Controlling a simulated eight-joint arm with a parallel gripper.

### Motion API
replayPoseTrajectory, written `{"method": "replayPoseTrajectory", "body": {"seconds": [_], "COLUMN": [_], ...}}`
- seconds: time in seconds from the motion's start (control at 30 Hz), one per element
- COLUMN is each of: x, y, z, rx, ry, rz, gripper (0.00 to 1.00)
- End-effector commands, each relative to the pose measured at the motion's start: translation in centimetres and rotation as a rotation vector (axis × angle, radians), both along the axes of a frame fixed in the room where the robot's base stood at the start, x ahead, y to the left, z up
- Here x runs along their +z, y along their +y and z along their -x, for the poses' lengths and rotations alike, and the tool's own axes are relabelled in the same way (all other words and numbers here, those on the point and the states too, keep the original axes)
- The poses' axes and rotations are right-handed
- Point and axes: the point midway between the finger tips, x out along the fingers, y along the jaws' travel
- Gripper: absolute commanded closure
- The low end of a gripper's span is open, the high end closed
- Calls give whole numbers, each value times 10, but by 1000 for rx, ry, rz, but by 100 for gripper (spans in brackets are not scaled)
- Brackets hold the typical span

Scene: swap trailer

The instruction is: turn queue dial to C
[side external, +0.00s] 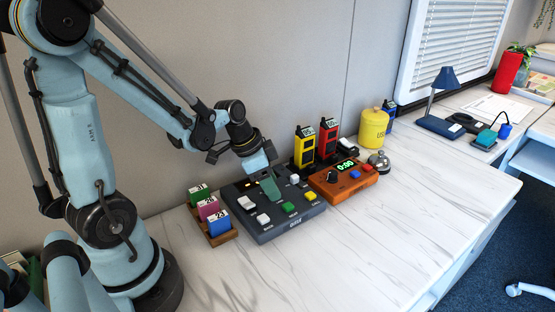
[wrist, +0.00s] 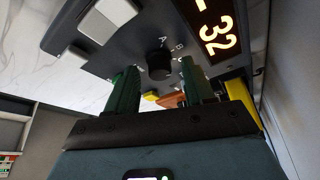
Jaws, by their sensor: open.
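The dark console (side external: 290,231) stands on the marble-look desk. In the wrist view its panel (wrist: 137,42) shows a black round dial (wrist: 160,64), with letters A and B printed beside it and a third mark partly hidden by a finger. Which letter the dial points to cannot be told. My gripper (side external: 270,187) is over the console, its green fingers pointing down. In the wrist view my gripper (wrist: 158,72) is open, with one finger to each side of the dial; contact cannot be told. In the side view the gripper hides the dial.
The console carries white keys (side external: 264,219), a green key (side external: 289,207) and a yellow key (side external: 309,196). A lit display (wrist: 216,30) reads 32. A card rack (side external: 222,240) stands left; an orange timer (side external: 352,189) and bell (side external: 379,162) stand right. The front desk is clear.

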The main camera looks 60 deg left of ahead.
Motion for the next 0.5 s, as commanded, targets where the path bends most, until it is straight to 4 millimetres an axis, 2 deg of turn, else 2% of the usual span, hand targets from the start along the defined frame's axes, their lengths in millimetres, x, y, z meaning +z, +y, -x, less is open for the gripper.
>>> {"method": "replayPoseTrajectory", "body": {"seconds": [0.27, 0.5], "x": [13, 40], "y": [3, 7], "z": [5, 15], "rx": [1, 2], "ry": [0, 0], "rz": [0, 0], "gripper": [47, 47]}}
